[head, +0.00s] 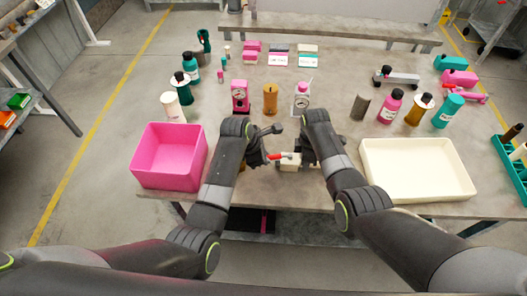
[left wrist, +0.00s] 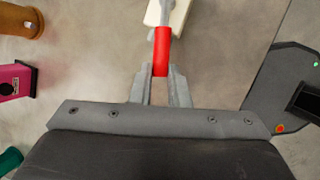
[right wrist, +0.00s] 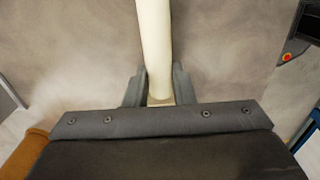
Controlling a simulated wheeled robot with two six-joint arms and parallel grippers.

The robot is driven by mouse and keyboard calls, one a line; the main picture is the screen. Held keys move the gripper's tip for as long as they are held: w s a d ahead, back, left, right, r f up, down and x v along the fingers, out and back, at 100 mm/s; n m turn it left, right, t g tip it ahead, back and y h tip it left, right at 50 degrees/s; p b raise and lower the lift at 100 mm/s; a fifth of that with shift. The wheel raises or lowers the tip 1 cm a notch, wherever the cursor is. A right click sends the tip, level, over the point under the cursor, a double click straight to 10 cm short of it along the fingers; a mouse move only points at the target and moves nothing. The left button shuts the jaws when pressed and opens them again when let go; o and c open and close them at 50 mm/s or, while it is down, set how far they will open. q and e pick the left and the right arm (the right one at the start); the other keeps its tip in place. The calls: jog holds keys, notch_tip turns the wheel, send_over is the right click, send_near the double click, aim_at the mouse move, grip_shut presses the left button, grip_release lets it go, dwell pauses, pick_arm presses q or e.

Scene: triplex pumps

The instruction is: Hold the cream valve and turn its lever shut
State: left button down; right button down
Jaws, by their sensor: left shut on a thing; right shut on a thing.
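The cream valve (head: 290,164) is near the front edge of the table, between my two grippers. Its red lever (head: 279,156) points left toward my left gripper (head: 266,157). In the left wrist view the lever (left wrist: 161,50) lies between the fingers, with the cream body (left wrist: 176,14) beyond it. My left gripper is shut on the lever. My right gripper (head: 302,160) is at the valve's right side. In the right wrist view it is shut on the cream pipe-like body (right wrist: 154,45). The exact lever angle is hard to tell.
A pink bin (head: 168,180) stands to the left and a cream tray (head: 415,190) to the right. Behind the valve stand a pink box (head: 240,97), an orange-brown cylinder (head: 270,99) and a white-and-pink container (head: 301,101). Several bottles flank them on both sides.

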pick_arm(q)
jog(key=c, duration=1.4)
grip_release()
jog(key=shift+o, duration=0.2)
jog(key=shift+r, duration=0.1)
jog(key=v, duration=1.1)
jog(key=shift+a+r, duration=0.25)
jog(key=shift+r, duration=0.05)
